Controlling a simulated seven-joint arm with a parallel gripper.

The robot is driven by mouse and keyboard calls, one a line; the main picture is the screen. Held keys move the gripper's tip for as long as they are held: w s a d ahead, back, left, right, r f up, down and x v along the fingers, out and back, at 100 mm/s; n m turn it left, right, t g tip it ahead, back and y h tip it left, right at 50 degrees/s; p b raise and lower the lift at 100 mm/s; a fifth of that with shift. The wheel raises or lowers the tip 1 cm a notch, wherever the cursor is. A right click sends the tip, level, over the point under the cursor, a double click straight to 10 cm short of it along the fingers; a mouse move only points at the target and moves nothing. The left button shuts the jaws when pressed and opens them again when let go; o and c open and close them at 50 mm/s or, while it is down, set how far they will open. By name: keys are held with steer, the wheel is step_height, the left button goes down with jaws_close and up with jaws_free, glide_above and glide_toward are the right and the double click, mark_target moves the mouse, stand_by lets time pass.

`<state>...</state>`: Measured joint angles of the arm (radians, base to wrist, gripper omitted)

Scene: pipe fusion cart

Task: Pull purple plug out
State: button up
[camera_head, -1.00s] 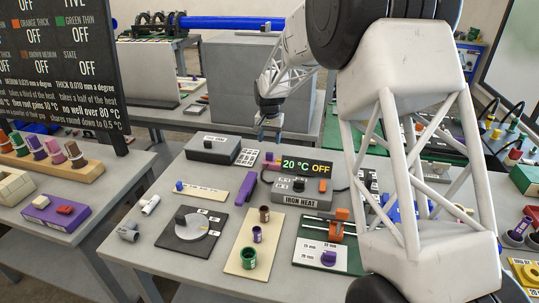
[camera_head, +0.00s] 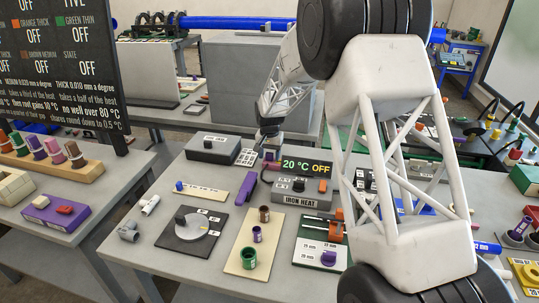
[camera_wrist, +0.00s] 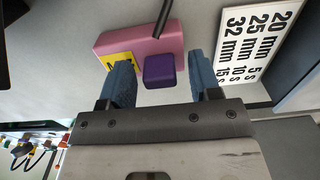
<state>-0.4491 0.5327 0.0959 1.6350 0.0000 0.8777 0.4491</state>
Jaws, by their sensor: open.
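The purple plug (camera_wrist: 159,71) is a small dark purple block at the near side of a pink socket block (camera_wrist: 140,40) with a yellow label, in the wrist view. It appears seated against the pink block. My gripper (camera_wrist: 160,63) is open, with one blue finger on each side of the plug and a visible gap to each. In the head view my gripper (camera_head: 269,150) is down at the back of the bench, behind the grey iron heat box, and largely hides the plug.
A white time chart (camera_wrist: 255,40) lies right of the socket. A dark cable runs from the pink block. The iron heat box (camera_head: 303,190) with its 20 °C OFF display stands in front of my gripper. A black control box (camera_head: 213,148) stands to the left.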

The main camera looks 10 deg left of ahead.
mark_target(269, 153)
steer(key=shift+c, duration=0.4)
jaws_close()
steer(key=shift+r, duration=1.4)
steer(key=shift+o, duration=0.4)
jaws_free()
step_height(269, 153, up, 8)
steer(key=shift+f, duration=0.1)
